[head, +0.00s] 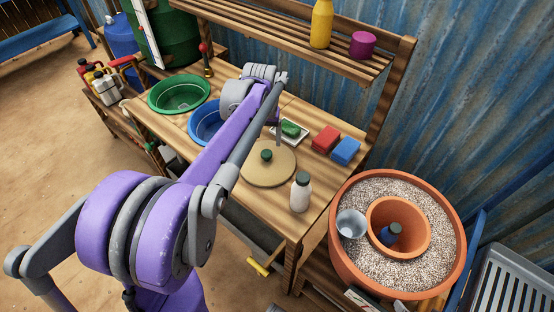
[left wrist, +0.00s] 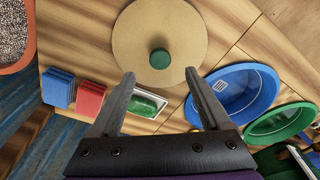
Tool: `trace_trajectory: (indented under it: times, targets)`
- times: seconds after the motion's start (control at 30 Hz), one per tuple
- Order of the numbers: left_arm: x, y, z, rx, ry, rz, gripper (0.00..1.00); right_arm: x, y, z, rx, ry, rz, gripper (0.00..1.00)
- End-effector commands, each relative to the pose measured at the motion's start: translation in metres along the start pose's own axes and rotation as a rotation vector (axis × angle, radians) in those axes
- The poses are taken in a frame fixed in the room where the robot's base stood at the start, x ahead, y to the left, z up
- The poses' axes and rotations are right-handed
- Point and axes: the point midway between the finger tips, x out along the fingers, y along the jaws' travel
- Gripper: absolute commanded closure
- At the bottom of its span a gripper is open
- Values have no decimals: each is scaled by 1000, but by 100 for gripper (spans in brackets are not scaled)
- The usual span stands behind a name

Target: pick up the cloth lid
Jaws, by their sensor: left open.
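The cloth lid is a round tan disc (head: 262,178) with a dark green knob (head: 266,155) in its middle, lying flat on the wooden table. In the left wrist view the lid (left wrist: 150,25) is at the top, its green knob (left wrist: 159,58) just beyond and between my fingertips. My left gripper (left wrist: 159,73) is open and empty, with one finger on each side of the knob's line. In the head view my left arm reaches over the table and largely hides the gripper. My right gripper is in neither view.
A white bottle with a dark cap (head: 300,192) stands close to the lid. A tray with a green item (head: 291,131), red block (head: 326,139) and blue block (head: 345,151) lie behind. Blue (head: 205,128) and green basins (head: 179,94) stand left; a gravel-filled pot (head: 447,262) stands right.

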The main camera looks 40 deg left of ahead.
Motion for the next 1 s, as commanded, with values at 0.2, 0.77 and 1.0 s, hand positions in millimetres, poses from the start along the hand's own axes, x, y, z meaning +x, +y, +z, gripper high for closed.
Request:
trace_trajectory:
  times: [0.2,0.77,1.0]
  targets:
    - [34,1,0,2,1,0,19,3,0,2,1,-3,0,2]
    - [92,1,-3,2,2,0,19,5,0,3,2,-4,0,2]
    - [93,1,-3,2,2,0,21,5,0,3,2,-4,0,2]
